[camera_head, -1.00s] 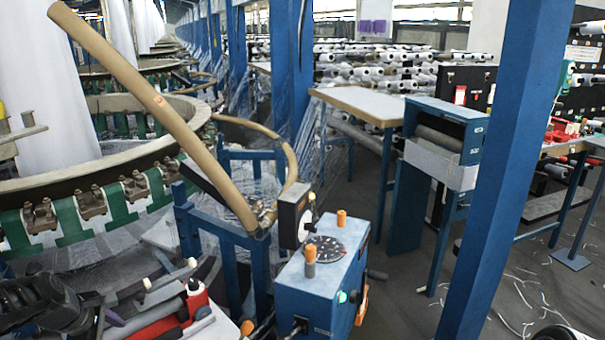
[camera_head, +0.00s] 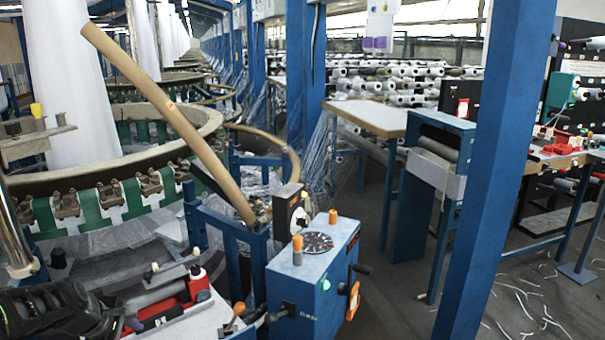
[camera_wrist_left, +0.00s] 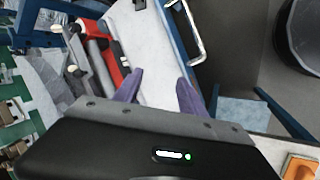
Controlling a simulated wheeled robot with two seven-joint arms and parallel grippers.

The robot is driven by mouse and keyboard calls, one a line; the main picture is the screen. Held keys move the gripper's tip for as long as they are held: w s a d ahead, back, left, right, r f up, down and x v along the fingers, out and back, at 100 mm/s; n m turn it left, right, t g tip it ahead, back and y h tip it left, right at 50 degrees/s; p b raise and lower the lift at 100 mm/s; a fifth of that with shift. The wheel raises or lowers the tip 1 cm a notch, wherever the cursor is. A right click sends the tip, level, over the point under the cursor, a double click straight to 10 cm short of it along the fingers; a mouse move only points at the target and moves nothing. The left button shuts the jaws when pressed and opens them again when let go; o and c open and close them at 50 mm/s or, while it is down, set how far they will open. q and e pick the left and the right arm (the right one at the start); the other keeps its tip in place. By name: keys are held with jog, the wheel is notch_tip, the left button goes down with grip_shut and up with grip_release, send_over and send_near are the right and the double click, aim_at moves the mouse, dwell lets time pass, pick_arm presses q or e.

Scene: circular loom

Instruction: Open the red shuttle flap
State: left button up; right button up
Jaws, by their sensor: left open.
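The red shuttle (camera_head: 198,283) lies on a pale tabletop at the lower left of the head view, with a grey cylindrical part along it. In the left wrist view, the red shuttle (camera_wrist_left: 113,66) lies above and left of my fingers. I cannot make out its flap or whether it is open. My left gripper (camera_wrist_left: 160,88) is open, with two purple fingers apart and only pale tabletop visible between them. In the head view, its black body is at the bottom left, left of the shuttle; the fingertips cannot be made out there. My right gripper is not in view.
A blue control box (camera_head: 310,283) with a dial and orange knobs stands right of the shuttle. A long cardboard tube (camera_head: 170,120) leans behind it. The circular loom ring (camera_head: 120,155) is at the left. A blue post (camera_head: 490,170) stands at the right. Floor is open between.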

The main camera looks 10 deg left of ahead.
pick_arm(q)
jog(key=d+f+m, duration=0.2)
jog(key=f, duration=0.1)
jog(key=w+d+f+m, duration=0.1)
jog(key=d+f+m, duration=0.1)
jog(key=f+m, duration=0.1)
jog(key=w+d+f+m, duration=0.1)
jog(key=d+f+m, duration=0.1)
jog(key=f, duration=0.2)
jog(key=shift+w+d+f, duration=0.15)
jog(key=shift+w+d, duration=0.1)
jog(key=shift+d, duration=0.05)
jog(key=s+d+f+m+h, duration=0.1)
jog(key=s+d+f+m, duration=0.15)
jog(key=d+f, duration=0.35)
jog(key=s+d+f+m, duration=0.1)
jog(key=d+f+m, duration=0.2)
jog(key=d+f, duration=0.35)
jog(key=s+d+f+m+g+h, duration=0.1)
jog(key=s+d+f+m+g, duration=0.1)
jog(key=s+d, duration=0.7)
jog(key=s+d+f+m+g+h, duration=0.2)
jog(key=s+d+f+m+g, duration=0.1)
jog(key=s+d, duration=0.7)
jog(key=d+f+m, duration=0.1)
jog(key=d+f, duration=0.1)
jog(key=d, duration=0.1)
jog(key=shift+d+f, duration=0.3)
jog(key=shift+f, duration=0.1)
